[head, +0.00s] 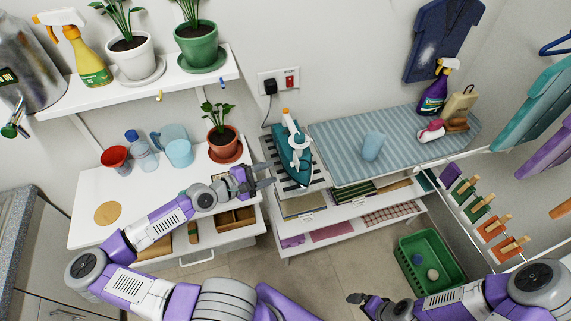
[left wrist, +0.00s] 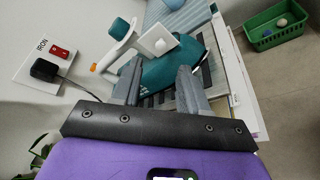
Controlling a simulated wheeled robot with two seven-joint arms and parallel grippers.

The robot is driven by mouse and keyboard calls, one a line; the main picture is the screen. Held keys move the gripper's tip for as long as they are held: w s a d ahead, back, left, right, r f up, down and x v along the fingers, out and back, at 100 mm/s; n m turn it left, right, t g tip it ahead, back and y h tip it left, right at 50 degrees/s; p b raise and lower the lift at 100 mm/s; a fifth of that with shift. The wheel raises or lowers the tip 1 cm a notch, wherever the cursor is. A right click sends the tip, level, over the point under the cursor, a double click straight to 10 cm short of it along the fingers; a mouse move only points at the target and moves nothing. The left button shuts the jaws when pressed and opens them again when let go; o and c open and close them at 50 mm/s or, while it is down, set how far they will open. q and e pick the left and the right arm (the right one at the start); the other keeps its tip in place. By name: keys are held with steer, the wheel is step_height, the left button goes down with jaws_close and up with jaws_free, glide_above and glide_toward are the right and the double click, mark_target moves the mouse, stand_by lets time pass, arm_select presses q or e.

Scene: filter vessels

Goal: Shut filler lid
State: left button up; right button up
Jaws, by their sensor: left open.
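The teal iron (head: 291,150) with a white handle stands on the striped rest at the left end of the ironing surface. In the left wrist view the iron (left wrist: 173,70) lies beyond my fingers, with an orange tip at its handle end and a white square part on its side. I cannot tell clearly which small part is the filler lid or how it stands. My left gripper (head: 266,176) is open and empty, just left of and below the iron; its fingers (left wrist: 160,72) point toward it. My right gripper (head: 357,301) is low at the front, its jaw state unclear.
A potted plant (head: 221,128) and a blue pitcher (head: 178,149) stand on the left counter. A wall socket (head: 280,82) holds the plug behind the iron. A green basket (head: 428,250) sits on the floor.

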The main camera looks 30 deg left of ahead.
mark_target(291, 165)
arm_select(q)
steer(key=shift+x, duration=3.55)
steer(key=shift+d, duration=0.1)
jaws_close()
